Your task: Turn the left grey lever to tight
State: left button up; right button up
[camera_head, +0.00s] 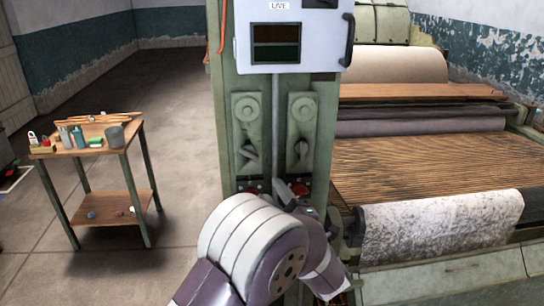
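The left grey lever (249,153) sits on a green plate on the green machine post, below a round boss, and it slants. A second grey lever (300,150) sits on a like plate to its right. My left arm comes up from the bottom, and its big white and purple joint covers the lower post. My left gripper (284,192) is small and partly hidden behind the arm, below the levers and apart from the left one as far as I can see. Its fingers are not clear. My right gripper is out of view.
A white control box (292,38) with dark displays and a black handle hangs above the levers. Red knobs (299,189) sit below them. The slatted machine bed (430,160) lies right. A small wooden table (88,140) with bottles stands left on open floor.

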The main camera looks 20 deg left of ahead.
aim_at(251, 157)
pick_arm(q)
jog(key=p+x, duration=0.2)
jog(key=x, duration=0.1)
jog(key=p+x, duration=0.1)
jog(key=x, duration=0.3)
jog(key=p+x, duration=0.2)
jog(key=x, duration=0.2)
jog(key=shift+s+r+p, duration=0.1)
jog(key=shift+r+p, duration=0.2)
jog(key=shift+p, duration=0.05)
jog(key=shift+w+a+r, duration=0.1)
jog(key=shift+w+a, duration=0.1)
jog(key=shift+a, duration=0.1)
jog(key=shift+w, duration=0.1)
jog(key=shift+w+a, duration=0.1)
jog(key=shift+a, duration=0.05)
jog(key=c, duration=0.4)
grip_shut()
